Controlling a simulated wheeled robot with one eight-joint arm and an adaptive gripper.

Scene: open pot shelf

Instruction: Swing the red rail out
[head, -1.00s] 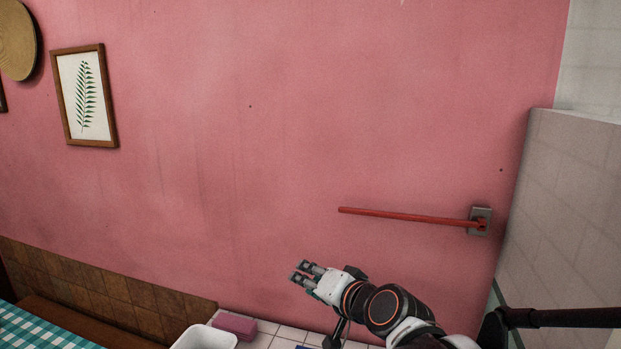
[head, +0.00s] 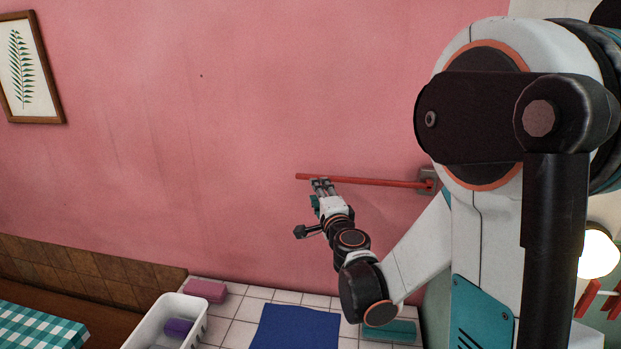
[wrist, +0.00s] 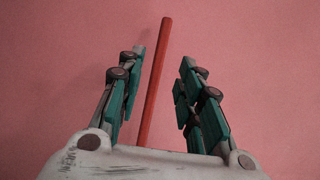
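The red rail (head: 380,182) lies along the pink wall in the head view, nearly level. Its right end meets a grey wall bracket (head: 427,179) and its left end is free. My gripper (head: 321,184) is at the rail near the free end, and its fingertips overlap the rail in the picture. In the wrist view the rail (wrist: 154,85) runs between the two spread fingers of my gripper (wrist: 163,58). A gap shows on both sides, wider on the right. How deep the rail sits between the fingers I cannot tell.
Below is a white tiled counter (head: 232,309) with a pink block (head: 205,289), a blue cloth (head: 295,328) and a teal object (head: 392,331). A white tub (head: 136,335) holds a purple block (head: 178,327). A lit lamp (head: 598,252) is at right.

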